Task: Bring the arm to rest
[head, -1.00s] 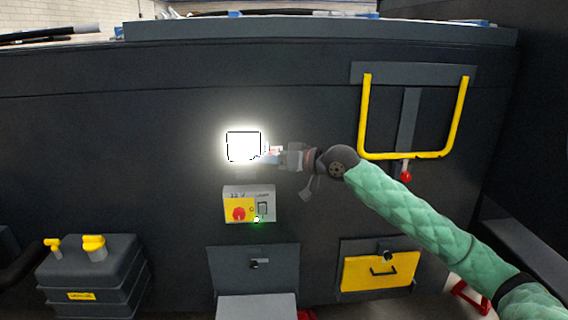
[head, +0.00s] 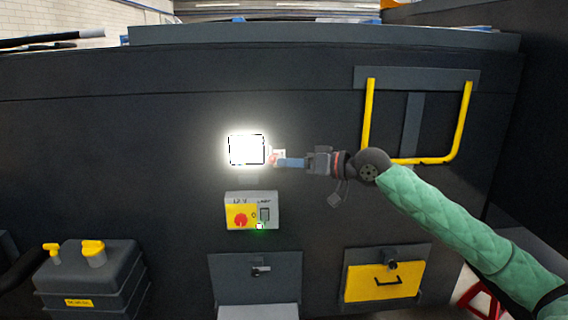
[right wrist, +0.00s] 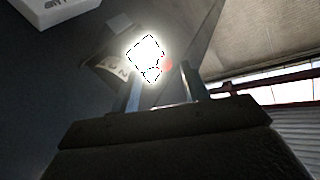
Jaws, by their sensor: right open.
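My right arm reaches in from the right in the head view, in a green padded sleeve. Its gripper (head: 284,162) is just right of a brightly glowing square lamp (head: 246,150) on the dark chassis wall. The right wrist view shows the two fingers (right wrist: 162,85) apart with nothing held between them. The glowing lamp (right wrist: 148,55) shows beyond the fingertips there, with a small red spot beside it. My left gripper is in neither view.
Below the lamp is a switch box (head: 251,210) with a red knob and a green light. A yellow U-shaped rail (head: 459,125) is above my right forearm. A yellow-faced drawer (head: 385,281) is below it. A dark canister (head: 90,279) stands at the lower left.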

